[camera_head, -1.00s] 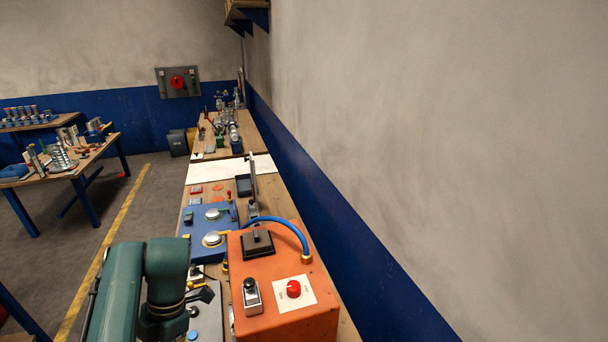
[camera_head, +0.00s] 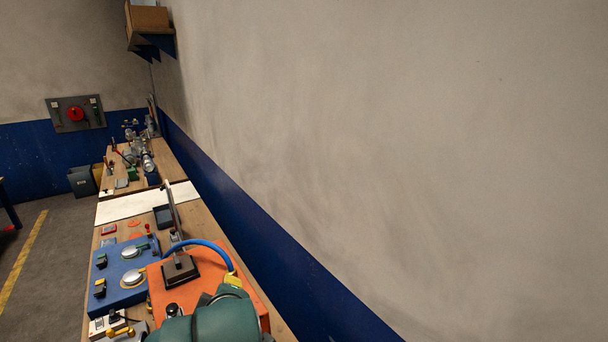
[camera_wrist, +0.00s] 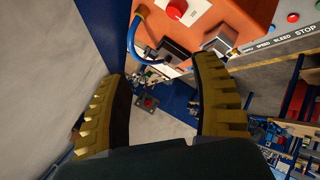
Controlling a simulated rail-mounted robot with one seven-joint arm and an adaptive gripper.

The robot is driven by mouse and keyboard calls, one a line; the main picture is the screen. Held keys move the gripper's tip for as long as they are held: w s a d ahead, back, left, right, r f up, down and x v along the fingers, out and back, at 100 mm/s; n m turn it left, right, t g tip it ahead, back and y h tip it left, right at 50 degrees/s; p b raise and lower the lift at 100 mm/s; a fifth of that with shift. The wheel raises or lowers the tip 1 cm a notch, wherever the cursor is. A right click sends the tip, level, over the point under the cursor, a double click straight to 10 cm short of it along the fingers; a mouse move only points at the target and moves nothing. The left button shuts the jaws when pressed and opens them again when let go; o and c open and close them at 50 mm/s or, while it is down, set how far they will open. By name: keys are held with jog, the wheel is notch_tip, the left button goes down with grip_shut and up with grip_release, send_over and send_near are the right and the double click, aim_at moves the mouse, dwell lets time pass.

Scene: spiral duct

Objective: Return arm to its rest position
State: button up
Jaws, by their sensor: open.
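My gripper (camera_wrist: 165,108) shows in the wrist view with its two yellow ridged fingers wide apart and nothing between them. In the head view my green arm covers the bottom middle, over the near part of the orange box (camera_head: 252,297); the fingers cannot be made out clearly there. The orange box also shows at the top of the wrist view (camera_wrist: 236,20), with a red knob (camera_wrist: 177,8) and a black switch block (camera_wrist: 175,50). I see no contact between the fingers and the box.
The workbench (camera_head: 205,225) runs along the wall at right. It carries a blue panel (camera_head: 125,268) with round silver parts, a blue hose (camera_head: 205,243), an upright dark plate (camera_head: 173,210) and a white sheet (camera_head: 140,203).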

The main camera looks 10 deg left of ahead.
jog(key=s+d+r+m+t+h, duration=0.1)
jog(key=s+d+r+m+t, duration=0.1)
jog(key=d+r+m+t, duration=0.65)
jog(key=s+d+r+m+t+h, duration=0.5)
jog(key=s+d+r+m, duration=0.4)
jog(key=s+d+r, duration=0.75)
notch_tip(320, 180, down, 25)
jog(key=d+b, duration=0.2)
jog(key=b, duration=2.1)
notch_tip(320, 180, up, 27)
jog(key=p, duration=2.6)
jog(key=shift+w+p, duration=0.3)
jog(key=shift+p, duration=0.05)
jog(key=shift+d+f, duration=0.1)
jog(key=shift+c, duration=0.5)
